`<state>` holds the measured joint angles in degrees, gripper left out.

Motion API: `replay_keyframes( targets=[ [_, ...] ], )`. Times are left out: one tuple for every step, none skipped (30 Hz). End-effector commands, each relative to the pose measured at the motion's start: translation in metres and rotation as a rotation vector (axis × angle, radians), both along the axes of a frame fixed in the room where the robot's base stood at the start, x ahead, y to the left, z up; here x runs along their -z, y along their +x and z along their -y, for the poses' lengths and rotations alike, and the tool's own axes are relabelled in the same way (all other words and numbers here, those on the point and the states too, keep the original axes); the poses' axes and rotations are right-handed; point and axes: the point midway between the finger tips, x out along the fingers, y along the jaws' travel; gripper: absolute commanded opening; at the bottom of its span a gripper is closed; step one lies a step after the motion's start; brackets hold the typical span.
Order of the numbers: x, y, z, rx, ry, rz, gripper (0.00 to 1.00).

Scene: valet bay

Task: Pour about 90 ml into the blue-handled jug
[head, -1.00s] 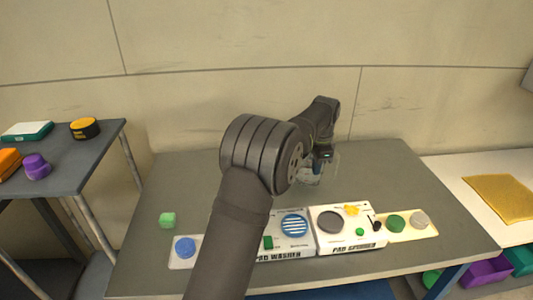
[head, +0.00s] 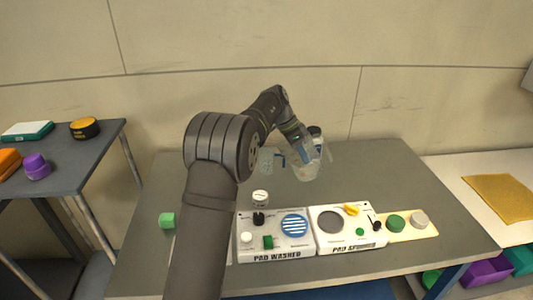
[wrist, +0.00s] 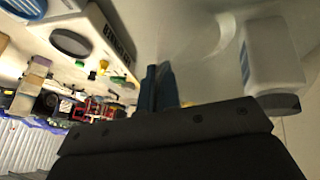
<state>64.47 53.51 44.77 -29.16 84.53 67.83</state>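My gripper (head: 298,141) is above the back middle of the grey table. It appears shut on a clear vessel (head: 307,168), which looks tilted; its contents cannot be made out. In the wrist view the dark blue fingers (wrist: 158,82) are close together, with a clear curved surface beyond them. The blue-handled jug (head: 267,161) is clear and stands left of the held vessel, its blue handle towards that vessel. A pale bottle with a dark cap (head: 315,131) stands behind, partly hidden; it also shows in the wrist view (wrist: 272,55).
The white pad washer (head: 275,250) and pad spinner (head: 345,235) line the table front. A small white round item (head: 260,197) stands behind the washer. The table's back right is clear; a wall stands behind.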

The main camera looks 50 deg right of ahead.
Motion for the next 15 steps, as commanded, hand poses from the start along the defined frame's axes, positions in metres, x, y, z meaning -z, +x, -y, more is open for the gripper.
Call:
replay_keyframes(
  targets=[
    [-0.004, 0.006, -0.001, -0.002, -0.010, -0.030, 0.00],
    [-0.006, 0.008, -0.002, -0.002, -0.016, -0.048, 0.00],
    [-0.009, 0.011, -0.003, -0.002, -0.023, -0.074, 0.00],
    [-0.012, 0.014, -0.003, -0.002, -0.028, -0.091, 0.00],
    [-0.014, 0.016, -0.004, -0.003, -0.034, -0.111, 0.00],
    [-0.013, 0.016, -0.004, -0.001, -0.038, -0.137, 0.00],
    [-0.012, 0.018, -0.005, 0.000, -0.043, -0.155, 0.00],
    [-0.012, 0.019, -0.005, -0.001, -0.049, -0.175, 0.00],
    [-0.012, 0.021, -0.005, -0.001, -0.056, -0.200, 0.00],
    [-0.012, 0.022, -0.006, -0.001, -0.060, -0.217, 0.00],
    [-0.013, 0.023, -0.006, 0.000, -0.066, -0.235, 0.00],
    [-0.013, 0.024, -0.006, -0.001, -0.073, -0.255, 0.00],
    [-0.015, 0.025, -0.006, 0.000, -0.079, -0.270, 0.00],
    [-0.017, 0.026, -0.007, 0.001, -0.081, -0.284, 0.00],
    [-0.018, 0.026, -0.007, 0.001, -0.087, -0.304, 0.00]
  ],
)
